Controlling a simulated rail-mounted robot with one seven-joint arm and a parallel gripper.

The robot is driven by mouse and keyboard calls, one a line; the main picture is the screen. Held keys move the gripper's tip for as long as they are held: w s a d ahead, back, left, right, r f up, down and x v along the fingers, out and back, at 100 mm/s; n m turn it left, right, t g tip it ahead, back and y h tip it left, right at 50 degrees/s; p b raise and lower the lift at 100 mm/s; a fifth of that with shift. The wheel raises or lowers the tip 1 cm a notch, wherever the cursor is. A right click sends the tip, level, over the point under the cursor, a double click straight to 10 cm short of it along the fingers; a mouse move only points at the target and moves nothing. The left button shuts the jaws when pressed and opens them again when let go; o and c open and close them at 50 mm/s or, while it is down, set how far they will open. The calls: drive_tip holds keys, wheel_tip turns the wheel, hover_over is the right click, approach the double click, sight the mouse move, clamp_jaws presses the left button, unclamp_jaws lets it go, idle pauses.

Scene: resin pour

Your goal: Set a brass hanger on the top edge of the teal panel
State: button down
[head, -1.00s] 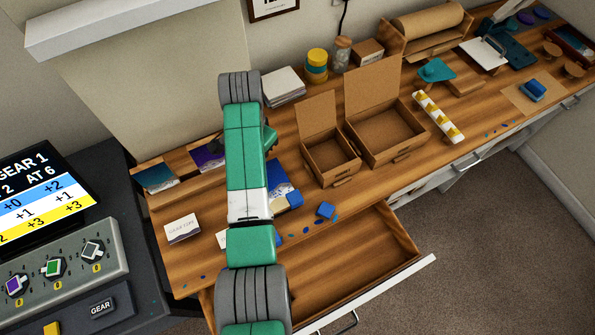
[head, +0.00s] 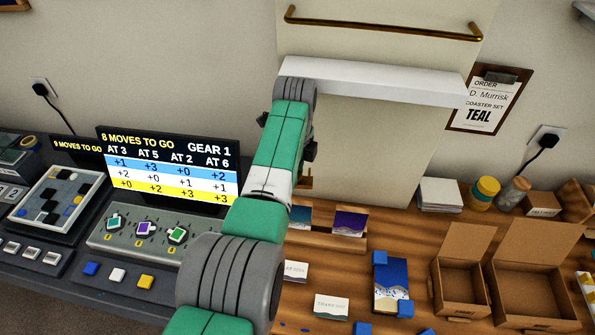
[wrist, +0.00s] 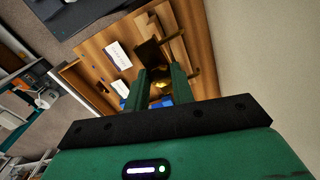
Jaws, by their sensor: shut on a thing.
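My gripper (wrist: 160,76) shows in the wrist view, its two green fingers shut on a small brass piece, likely the brass hanger (wrist: 158,88). In the head view my forearm hides most of the gripper, and a bit of brass (head: 306,182) shows below it, above the bench's back left. The teal panel (head: 298,216) leans in a wooden rack at the back left of the bench, left of a purple panel (head: 348,223). My arm partly covers it. The hanger appears above the rack and apart from the panel; the exact gap cannot be told.
A white ledge (head: 370,80) juts out above the rack, with a brass rail (head: 385,27) higher up. A blue wave panel (head: 390,276) with blue blocks lies on the bench. Open cardboard boxes (head: 466,290) stand to the right. A console screen (head: 165,165) is at left.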

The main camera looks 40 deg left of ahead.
wheel_tip(320, 180, down, 6)
drive_tip(key=b, duration=0.5)
drive_tip(key=shift+f, duration=0.1)
drive_tip(key=shift+f+b, duration=0.3)
drive_tip(key=shift+f, duration=0.1)
idle(0.4)
drive_tip(key=shift+f+b, duration=0.3)
drive_tip(key=shift+f, duration=0.05)
drive_tip(key=shift+f, duration=0.1)
